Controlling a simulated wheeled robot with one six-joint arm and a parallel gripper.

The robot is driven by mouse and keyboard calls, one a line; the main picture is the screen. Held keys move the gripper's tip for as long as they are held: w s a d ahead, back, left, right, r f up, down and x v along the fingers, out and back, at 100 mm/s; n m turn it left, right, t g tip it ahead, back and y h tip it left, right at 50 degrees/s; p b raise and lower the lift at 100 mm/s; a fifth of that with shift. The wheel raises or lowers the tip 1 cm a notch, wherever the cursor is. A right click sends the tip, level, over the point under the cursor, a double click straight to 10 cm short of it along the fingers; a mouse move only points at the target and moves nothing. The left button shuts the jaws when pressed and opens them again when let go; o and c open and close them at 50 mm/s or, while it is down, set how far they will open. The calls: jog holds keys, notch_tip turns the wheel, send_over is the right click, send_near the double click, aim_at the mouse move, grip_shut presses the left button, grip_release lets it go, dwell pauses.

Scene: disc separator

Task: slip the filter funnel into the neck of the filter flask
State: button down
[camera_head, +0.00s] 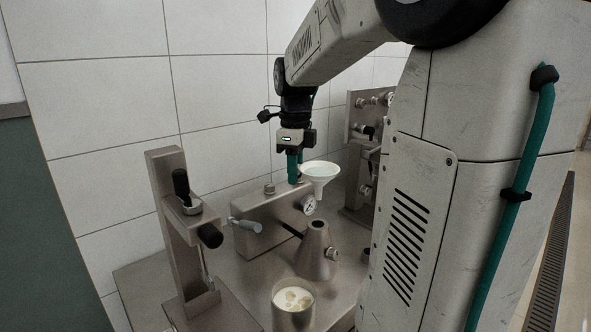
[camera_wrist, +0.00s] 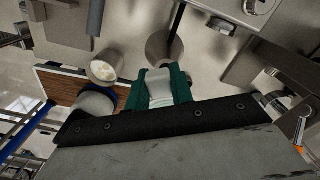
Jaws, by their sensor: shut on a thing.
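The filter funnel (camera_head: 320,171) is white, with a wide mouth facing up and a short stem below. My gripper (camera_head: 297,172) has green fingers and is shut on the funnel's side, holding it upright in the air. In the wrist view, a pale part of the funnel (camera_wrist: 159,84) shows between the green fingers (camera_wrist: 158,92). The filter flask (camera_head: 317,257) is a metal cone with an open neck and a side port, standing on the metal bench. The funnel is above the flask, apart from it; its exact alignment with the neck is unclear.
A metal beaker (camera_head: 293,311) with pale curdled contents stands in front of the flask. A metal block with a gauge (camera_head: 309,205) is behind it. A press-like stand (camera_head: 172,205) with black handles is at left. A valve panel (camera_head: 357,150) rises behind at right.

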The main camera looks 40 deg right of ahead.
jog(key=shift+f, duration=2.85)
jog(key=shift+f, duration=0.65)
jog(key=shift+f, duration=1.15)
jog(key=c, duration=1.1)
grip_release()
jog(key=shift+c, duration=0.2)
jog(key=shift+r, duration=0.15)
notch_tip(320, 180, up, 12)
jog(key=shift+f, duration=0.2)
